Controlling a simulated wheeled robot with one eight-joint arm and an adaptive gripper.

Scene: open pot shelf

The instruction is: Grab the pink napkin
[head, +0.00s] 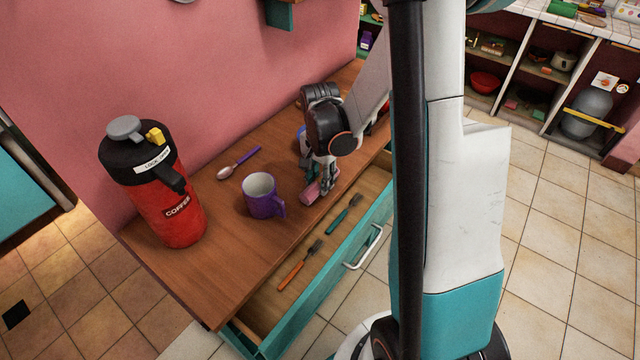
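The pink napkin (309,198) appears as a small pink, rolled or folded shape on the wooden counter (215,270), near its front edge and right of the purple mug. My gripper (320,183) reaches down over it from above, with its fingertips at the napkin. The fingers and arm hide part of the napkin. I cannot tell whether the fingers are closed on it or only around it.
A purple mug (263,197) stands close left of my gripper. A red coffee dispenser (170,195) and a purple-handled spoon (240,162) are farther left. Below the counter front, an open teal drawer (318,285) holds an orange fork (298,268) and a teal fork (343,214).

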